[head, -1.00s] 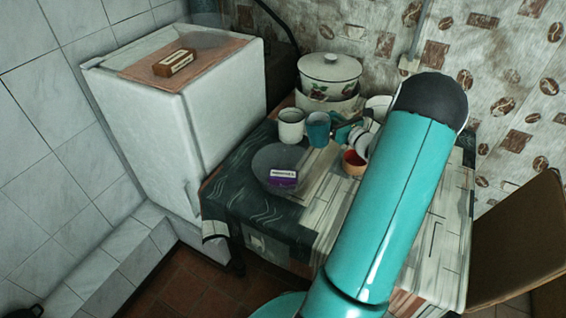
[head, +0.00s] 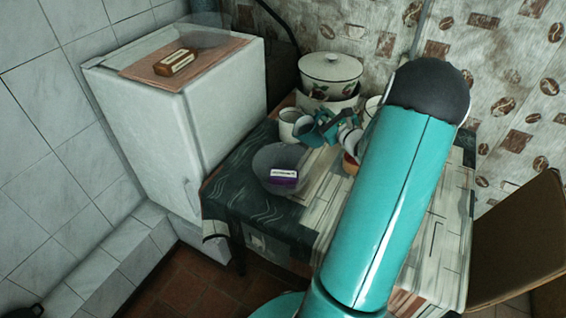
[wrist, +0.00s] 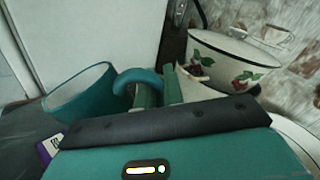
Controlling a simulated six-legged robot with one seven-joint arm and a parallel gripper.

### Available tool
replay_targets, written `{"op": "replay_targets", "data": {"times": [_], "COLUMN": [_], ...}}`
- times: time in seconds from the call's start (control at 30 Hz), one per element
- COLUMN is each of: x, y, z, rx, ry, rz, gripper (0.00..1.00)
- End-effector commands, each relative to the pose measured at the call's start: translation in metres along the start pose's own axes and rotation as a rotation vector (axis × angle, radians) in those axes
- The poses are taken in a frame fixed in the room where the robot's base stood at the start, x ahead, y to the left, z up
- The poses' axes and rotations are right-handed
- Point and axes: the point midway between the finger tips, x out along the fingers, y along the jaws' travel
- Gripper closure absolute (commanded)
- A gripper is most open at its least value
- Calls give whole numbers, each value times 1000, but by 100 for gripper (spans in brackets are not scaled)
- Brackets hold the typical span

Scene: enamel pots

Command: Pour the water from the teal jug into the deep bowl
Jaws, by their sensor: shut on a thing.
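The teal jug (head: 308,132) is near the middle of the table in the head view, tilted with its mouth toward the lower left. In the wrist view the jug (wrist: 78,95) is at the left, and its curved handle (wrist: 138,78) is at my fingers. My gripper (head: 330,124) is shut on the jug; its fingers (wrist: 152,92) also show in the wrist view. No water is visible. A pale, bowl-like vessel (head: 345,104) stands below the lidded pot, partly hidden; I cannot tell whether it is the deep bowl.
A white mug (head: 288,124) stands close left of the jug. A lidded pot (head: 330,72) is behind. A dark, round, see-through shape (head: 268,160) with a purple box (head: 284,180) is in front. My arm hides the table's right side. A white fridge (head: 190,120) stands left.

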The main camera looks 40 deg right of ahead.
Motion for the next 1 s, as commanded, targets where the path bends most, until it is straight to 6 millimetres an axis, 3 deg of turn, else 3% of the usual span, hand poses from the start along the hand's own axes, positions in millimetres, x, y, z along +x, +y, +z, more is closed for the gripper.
{"op": "replay_targets", "data": {"times": [1.0], "x": [-1], "y": [22], "z": [13], "rx": [-314], "ry": [-7], "rz": [-6], "gripper": [100]}}
